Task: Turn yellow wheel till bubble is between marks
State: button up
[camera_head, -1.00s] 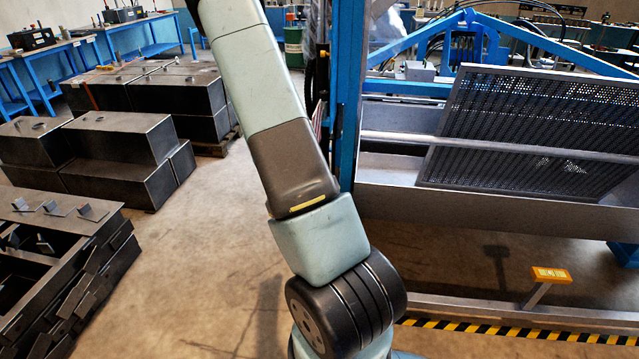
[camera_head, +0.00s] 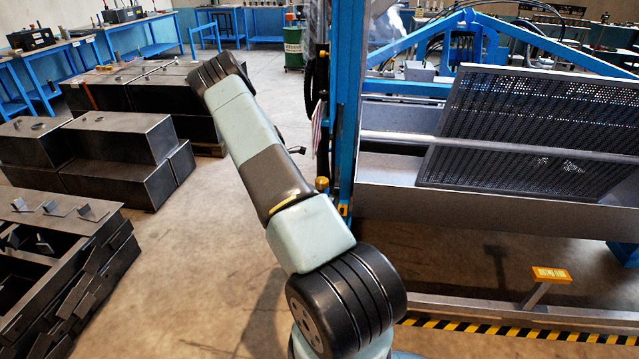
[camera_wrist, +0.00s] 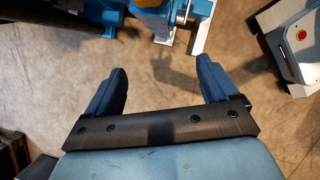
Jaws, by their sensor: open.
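A small yellow round part (camera_head: 322,184), perhaps the yellow wheel, shows at the left side of the blue post (camera_head: 346,100) in the head view. It is too small to tell its shape well. No bubble or marks can be made out in either view. My gripper (camera_wrist: 162,73) is open and empty in the wrist view, its two dark blue fingers spread over bare floor. A blue frame part (camera_wrist: 98,15) lies beyond the fingertips at the top, apart from them. In the head view my gripper is hidden.
A perforated metal screen (camera_head: 535,135) leans in the grey frame (camera_head: 480,206) at right. A yellow-topped stand (camera_head: 551,275) and a striped floor edge (camera_head: 500,332) lie in front. Dark metal boxes (camera_head: 120,150) fill the left. The floor between is clear.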

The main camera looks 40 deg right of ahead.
aim_at(323, 180)
jog(key=s+d, duration=0.1)
jog(key=d, duration=0.2)
jog(key=s+d, duration=0.2)
jog(key=d, duration=0.1)
jog(key=s+d, duration=0.1)
jog(key=d, duration=0.2)
jog(key=shift+s, duration=0.35)
jog(key=shift+x, duration=1)
jog(key=shift+s+d+f, duration=0.1)
jog(key=shift+d+f, duration=0.1)
jog(key=shift+f, duration=0.3)
jog(key=shift+c, duration=0.4)
jog(key=c, duration=0.9)
jog(key=shift+a, duration=0.5)
jog(key=shift+s+d, duration=0.15)
jog(key=shift+d, duration=0.4)
jog(key=shift+c, duration=0.3)
jog(key=shift+d, duration=0.15)
